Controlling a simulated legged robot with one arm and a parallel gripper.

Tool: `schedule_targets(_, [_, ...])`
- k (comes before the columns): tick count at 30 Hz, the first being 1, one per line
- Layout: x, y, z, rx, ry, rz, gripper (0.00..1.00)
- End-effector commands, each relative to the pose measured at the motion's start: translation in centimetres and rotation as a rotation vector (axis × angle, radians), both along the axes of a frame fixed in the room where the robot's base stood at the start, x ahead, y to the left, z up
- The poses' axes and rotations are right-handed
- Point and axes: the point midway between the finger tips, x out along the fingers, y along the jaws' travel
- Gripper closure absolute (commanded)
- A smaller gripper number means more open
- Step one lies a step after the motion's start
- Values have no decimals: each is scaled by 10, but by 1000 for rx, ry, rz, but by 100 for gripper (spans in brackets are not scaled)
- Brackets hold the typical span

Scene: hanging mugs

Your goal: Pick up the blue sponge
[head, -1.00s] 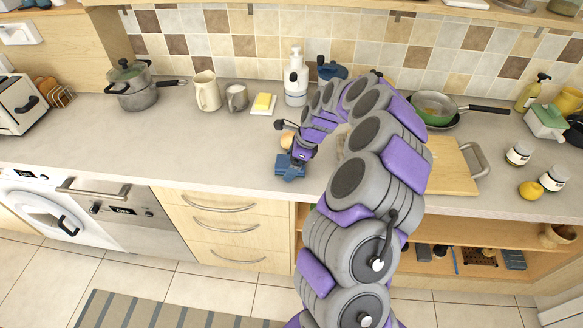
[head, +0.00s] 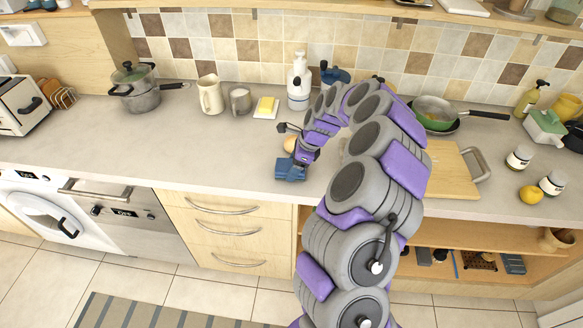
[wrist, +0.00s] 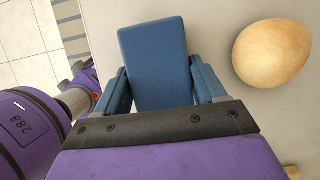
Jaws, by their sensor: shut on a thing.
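The blue sponge (wrist: 155,62) shows in the wrist view as a blue block between the two blue fingers of my gripper (wrist: 160,88). My gripper is shut on it. In the head view the sponge (head: 291,172) is at the front part of the grey counter, under my gripper (head: 296,160). I cannot tell whether it touches the counter or is slightly above it. Part of the sponge is hidden behind the gripper's dark wrist plate in the wrist view.
A round tan bread-like thing (wrist: 271,51) lies close beside my gripper. A cutting board (head: 452,170) is to the right. A butter dish (head: 265,107), a grey mug (head: 240,100) and a cream jug (head: 210,95) stand behind. The counter (head: 150,145) to the left is clear.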

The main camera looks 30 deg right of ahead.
Motion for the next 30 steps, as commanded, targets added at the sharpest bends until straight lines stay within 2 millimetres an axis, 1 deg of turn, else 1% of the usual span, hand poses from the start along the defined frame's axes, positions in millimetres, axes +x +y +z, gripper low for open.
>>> schedule_targets(5, [0, -3, 10, 2, -3, -2, 59])
schedule_targets(8, [0, -1, 21, 0, -2, -2, 59])
schedule_targets(12, [-1, 0, 41, -3, -2, -2, 59])
schedule_targets(17, [-22, 1, 40, -1, 1, 0, 59])
schedule_targets(20, [-36, -3, 41, -2, -1, -3, 59])
schedule_targets(30, [-104, -12, 46, 1, 2, -3, 59])
